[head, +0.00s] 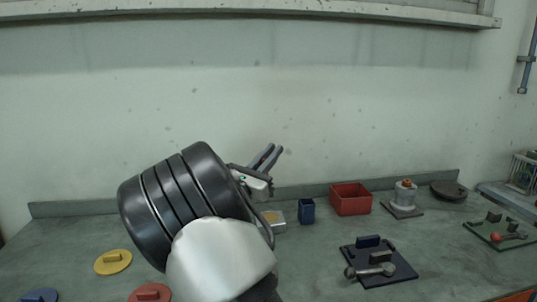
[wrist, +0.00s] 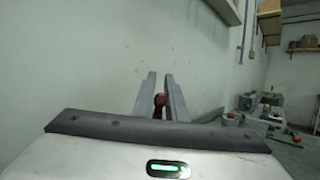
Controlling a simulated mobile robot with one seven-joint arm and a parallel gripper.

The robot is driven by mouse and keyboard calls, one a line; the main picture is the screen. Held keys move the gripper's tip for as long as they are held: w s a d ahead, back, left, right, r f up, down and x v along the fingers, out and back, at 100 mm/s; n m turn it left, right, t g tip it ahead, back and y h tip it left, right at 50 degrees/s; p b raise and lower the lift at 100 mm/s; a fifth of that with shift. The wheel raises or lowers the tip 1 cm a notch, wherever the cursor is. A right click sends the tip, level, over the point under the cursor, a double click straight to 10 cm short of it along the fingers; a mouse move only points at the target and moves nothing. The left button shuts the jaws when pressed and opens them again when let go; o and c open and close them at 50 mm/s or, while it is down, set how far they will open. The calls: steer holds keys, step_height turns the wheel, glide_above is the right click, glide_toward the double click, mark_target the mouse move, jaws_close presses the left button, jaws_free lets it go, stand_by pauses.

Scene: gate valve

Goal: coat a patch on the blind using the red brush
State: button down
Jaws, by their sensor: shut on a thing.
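My gripper (head: 270,157) is raised in front of the pale wall, its fingers pointing up and to the right. In the wrist view my gripper (wrist: 162,82) has its two grey fingers close around a small red part, which looks like the red brush (wrist: 159,103). Only a little of the brush shows; its bristles cannot be made out, and it is hidden in the head view. A dark round disc (head: 449,190) lies at the back right of the bench and may be the blind, well apart from my gripper. No coated patch can be made out on it.
The bench (head: 330,265) holds a red bin (head: 350,199), a blue cup (head: 307,211), a grey fitting (head: 404,196) and a dark plate with a lever (head: 380,263). Yellow (head: 113,262) and red (head: 150,292) handled discs lie front left. A shelf (head: 250,10) runs above.

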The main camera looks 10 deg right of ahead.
steer(key=shift+f+b, duration=2.35)
steer(key=shift+f, duration=1.2)
steer(key=shift+r, duration=0.1)
steer(key=shift+r+p, duration=2.85)
steer(key=shift+r, duration=0.6)
